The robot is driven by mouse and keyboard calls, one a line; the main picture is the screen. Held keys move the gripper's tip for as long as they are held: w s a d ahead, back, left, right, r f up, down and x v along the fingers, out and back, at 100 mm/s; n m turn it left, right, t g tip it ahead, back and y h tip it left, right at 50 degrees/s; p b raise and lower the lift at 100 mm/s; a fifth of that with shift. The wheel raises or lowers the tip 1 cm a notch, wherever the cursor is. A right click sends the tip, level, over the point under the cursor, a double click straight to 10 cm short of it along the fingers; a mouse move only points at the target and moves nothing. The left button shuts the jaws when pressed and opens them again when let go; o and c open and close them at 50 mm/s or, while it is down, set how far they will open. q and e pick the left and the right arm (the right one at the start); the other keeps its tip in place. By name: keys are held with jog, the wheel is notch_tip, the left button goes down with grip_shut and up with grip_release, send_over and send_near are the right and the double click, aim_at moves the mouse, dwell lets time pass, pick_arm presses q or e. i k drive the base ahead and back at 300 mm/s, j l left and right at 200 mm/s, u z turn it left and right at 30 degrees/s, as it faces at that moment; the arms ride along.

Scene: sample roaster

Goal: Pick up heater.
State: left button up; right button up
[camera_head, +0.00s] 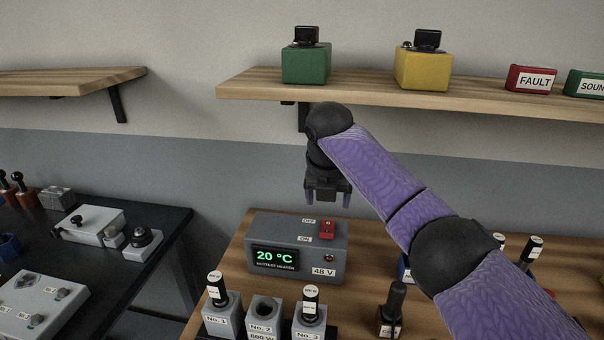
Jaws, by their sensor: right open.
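My right gripper (328,198) points down, open and empty, above the back of a grey control box (330,262). Black plugs with white-labelled tops stand upright in No. 1 (217,293) and No. 3 (310,300); No. 2 shows an open hole. I cannot tell which part is the heater. My left gripper is out of view.
A black-handled tool (394,308) stands right of the holders. My right arm hides much of the bench's right side, where more labelled plugs (532,247) show. A wooden shelf (370,92) holds green and yellow boxes. A dark table (170,222) with devices stands left.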

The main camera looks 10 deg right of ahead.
aim_at(534, 248)
jog(key=k, duration=1.5)
